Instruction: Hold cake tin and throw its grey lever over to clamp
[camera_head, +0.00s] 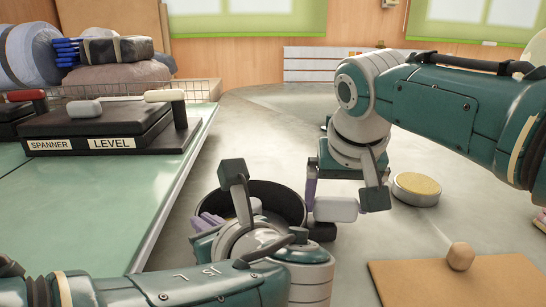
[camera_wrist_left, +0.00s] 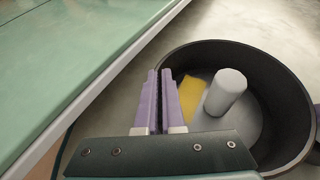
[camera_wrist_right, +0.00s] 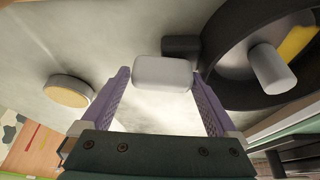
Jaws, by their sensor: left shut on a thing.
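The cake tin (camera_head: 290,190) is a dark round open pan on the grey surface, partly hidden by my left arm. In the left wrist view it (camera_wrist_left: 290,65) holds a grey cylinder (camera_wrist_left: 226,92) and a yellow patch (camera_wrist_left: 190,98). My left gripper (camera_head: 209,222) is shut on the tin's wall at its left side; its fingers (camera_wrist_left: 162,98) are close together there. The grey lever's pale block (camera_head: 335,209) sits at the tin's right side, by a dark bracket (camera_wrist_right: 180,46). My right gripper (camera_wrist_right: 160,78) is open, with the block between its fingertips; contact is unclear.
A green-topped bench (camera_head: 110,205) with a SPANNER and LEVEL labelled rack (camera_head: 100,128) stands at left. A round yellow-topped tin (camera_head: 416,188) lies right of my right gripper. A wooden knob (camera_head: 460,256) sits on a tan board (camera_head: 430,285) at front right. The surface behind is clear.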

